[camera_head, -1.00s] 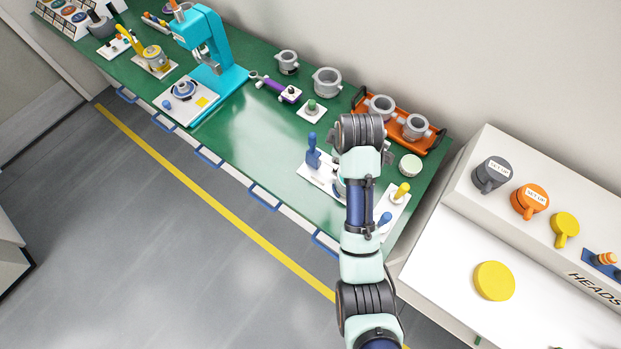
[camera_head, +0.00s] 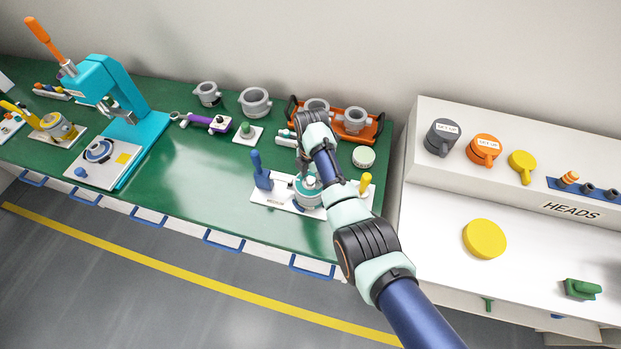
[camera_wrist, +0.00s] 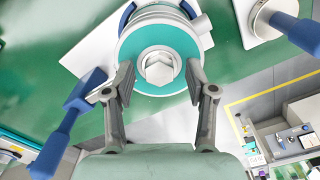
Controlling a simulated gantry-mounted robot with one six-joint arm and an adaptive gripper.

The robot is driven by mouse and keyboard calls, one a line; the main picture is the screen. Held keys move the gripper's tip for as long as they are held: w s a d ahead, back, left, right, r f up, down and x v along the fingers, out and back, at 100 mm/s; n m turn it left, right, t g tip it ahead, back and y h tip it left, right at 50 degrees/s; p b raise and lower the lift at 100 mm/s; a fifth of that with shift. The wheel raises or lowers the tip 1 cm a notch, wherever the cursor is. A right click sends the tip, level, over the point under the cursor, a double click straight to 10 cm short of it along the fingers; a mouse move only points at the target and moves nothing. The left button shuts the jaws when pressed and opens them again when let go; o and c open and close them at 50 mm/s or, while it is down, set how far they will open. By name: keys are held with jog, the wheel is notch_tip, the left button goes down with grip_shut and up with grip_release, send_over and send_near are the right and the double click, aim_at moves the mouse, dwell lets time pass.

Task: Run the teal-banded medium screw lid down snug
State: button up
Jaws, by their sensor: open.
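The teal-banded lid (camera_wrist: 183,40) shows large in the wrist view as a teal disc with a pale rim and a grey hex nut (camera_wrist: 160,67) at its centre. In the head view the teal lid (camera_head: 308,186) sits on a white-plated fixture (camera_head: 275,197), partly hidden by my arm. My gripper (camera_wrist: 160,79) is open, with one finger on each side of the hex nut. The fingers look apart from the nut; the height between them and the lid is hard to tell. In the head view my arm hides most of the gripper.
A blue upright handle (camera_head: 260,172) stands left of the lid, close to my left finger in the wrist view. A yellow knob (camera_head: 365,183) is to its right. An orange tray (camera_head: 372,132) with grey cups lies behind.

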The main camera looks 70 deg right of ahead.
jog(key=shift+f, duration=0.35)
jog(key=shift+c, duration=0.3)
grip_shut()
jog(key=shift+r+m, duration=0.1)
jog(key=shift+m, duration=0.2)
